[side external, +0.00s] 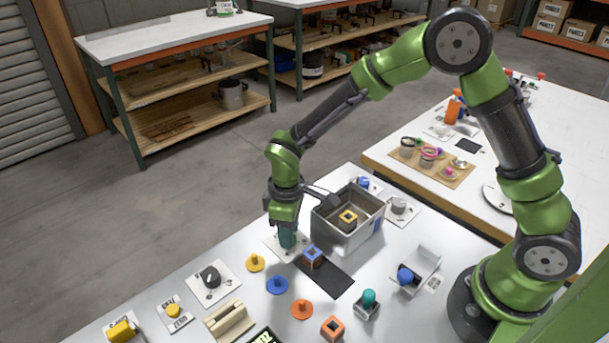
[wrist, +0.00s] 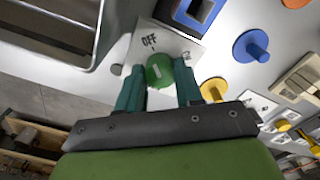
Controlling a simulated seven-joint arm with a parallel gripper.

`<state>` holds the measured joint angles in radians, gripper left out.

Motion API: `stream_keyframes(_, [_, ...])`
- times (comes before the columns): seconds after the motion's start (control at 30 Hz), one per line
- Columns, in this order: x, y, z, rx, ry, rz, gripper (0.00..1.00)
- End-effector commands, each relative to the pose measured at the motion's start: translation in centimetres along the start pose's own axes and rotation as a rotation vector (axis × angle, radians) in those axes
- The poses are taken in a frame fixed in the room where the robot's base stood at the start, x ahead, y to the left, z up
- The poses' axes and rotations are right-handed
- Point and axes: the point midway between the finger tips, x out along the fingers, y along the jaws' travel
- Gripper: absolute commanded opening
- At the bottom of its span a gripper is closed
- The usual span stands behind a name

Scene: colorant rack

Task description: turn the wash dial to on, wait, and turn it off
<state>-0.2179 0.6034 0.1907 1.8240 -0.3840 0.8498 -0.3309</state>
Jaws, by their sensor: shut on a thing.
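A green dial knob (wrist: 158,67) sits on a white plate (wrist: 180,45) with the word OFF printed beyond it in the wrist view. A pale mark shows on the knob; I cannot tell clearly which way it points. My gripper (wrist: 161,80) has its two dark green fingers on either side of the knob, shut on it. In the side view my gripper (side external: 287,240) points down over the plate (side external: 271,242) beside the grey bin, and hides the knob.
A grey bin (side external: 345,235) holding a yellow-topped block stands close to the right of my gripper. A blue square block (side external: 313,257) on a black mat is near. Yellow (side external: 255,262), blue (side external: 277,285) and orange (side external: 302,309) pegs stand in front. Another dial, black (side external: 210,277), is at left.

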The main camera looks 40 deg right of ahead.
Motion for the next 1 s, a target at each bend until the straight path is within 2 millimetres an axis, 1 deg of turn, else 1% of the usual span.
stream_keyframes(0.07, [-0.1, 0.0, 0.0, -0.002, 0.002, 0.002, 0.05])
stream_keyframes(0.1, [-0.1, 0.0, -0.1, -0.002, 0.002, 0.002, 0.37])
stream_keyframes(0.27, [-0.1, 0.0, 0.0, -0.001, 0.002, 0.001, 0.61])
stream_keyframes(0.53, [-0.1, 0.0, 0.0, -0.001, 0.001, 0.001, 0.61])
stream_keyframes(0.67, [-0.9, 0.0, -0.1, 0.0, 0.003, 0.002, 0.61])
stream_keyframes(0.77, [-2.5, 0.1, -0.1, 0.0, 0.006, 0.003, 0.61])
stream_keyframes(0.87, [-4.7, 0.1, -0.2, 0.0, 0.008, 0.003, 0.61])
stream_keyframes(1.0, [-8.3, 0.0, -0.1, 0.0, 0.008, 0.004, 0.61])
